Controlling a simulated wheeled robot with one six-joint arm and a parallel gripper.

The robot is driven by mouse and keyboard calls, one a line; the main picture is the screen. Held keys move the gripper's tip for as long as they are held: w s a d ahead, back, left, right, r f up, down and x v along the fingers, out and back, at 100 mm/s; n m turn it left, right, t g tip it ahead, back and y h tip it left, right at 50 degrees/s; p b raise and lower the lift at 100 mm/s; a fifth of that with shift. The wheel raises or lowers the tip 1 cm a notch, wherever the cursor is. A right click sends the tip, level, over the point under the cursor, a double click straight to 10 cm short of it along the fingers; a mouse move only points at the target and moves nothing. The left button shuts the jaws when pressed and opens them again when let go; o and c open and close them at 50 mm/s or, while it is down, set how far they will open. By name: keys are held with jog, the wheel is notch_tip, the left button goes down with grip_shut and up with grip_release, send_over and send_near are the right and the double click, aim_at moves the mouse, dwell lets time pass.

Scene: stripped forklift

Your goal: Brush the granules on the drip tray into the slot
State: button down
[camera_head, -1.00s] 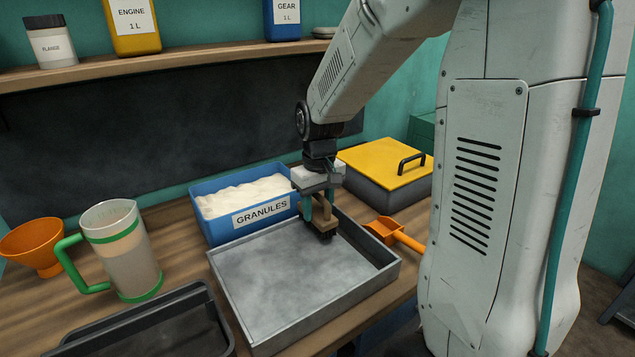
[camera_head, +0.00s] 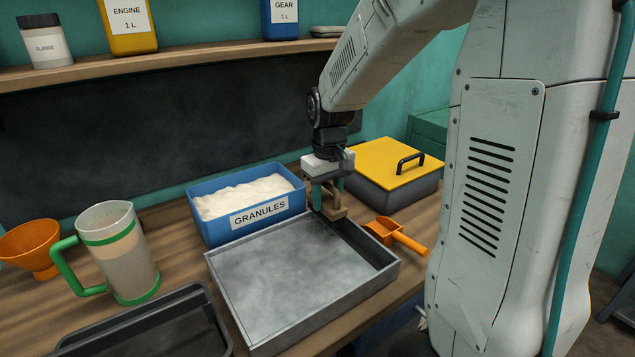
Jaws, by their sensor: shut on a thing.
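The grey metal drip tray (camera_head: 240,310) lies on the bench in the middle of the view. Its floor is mottled pale grey, and I cannot make out separate granules on it. A dark strip (camera_head: 362,243) runs along the inside of its right wall; I cannot tell for sure whether this is the slot. My gripper (camera_head: 328,190) points down over the tray's far right corner. It is shut on a wooden brush (camera_head: 333,212) with short dark bristles. The brush is at the far wall, and I cannot tell whether its bristles touch the tray.
A blue bin labelled GRANULES (camera_head: 228,230) stands behind the tray. A yellow-lidded box (camera_head: 385,160) and an orange scoop (camera_head: 393,235) are to the right. A jug (camera_head: 128,260), an orange funnel (camera_head: 33,250) and a black tray (camera_head: 165,335) are on the left.

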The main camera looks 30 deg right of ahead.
aim_at(328, 183)
jog(key=shift+r, duration=2.25)
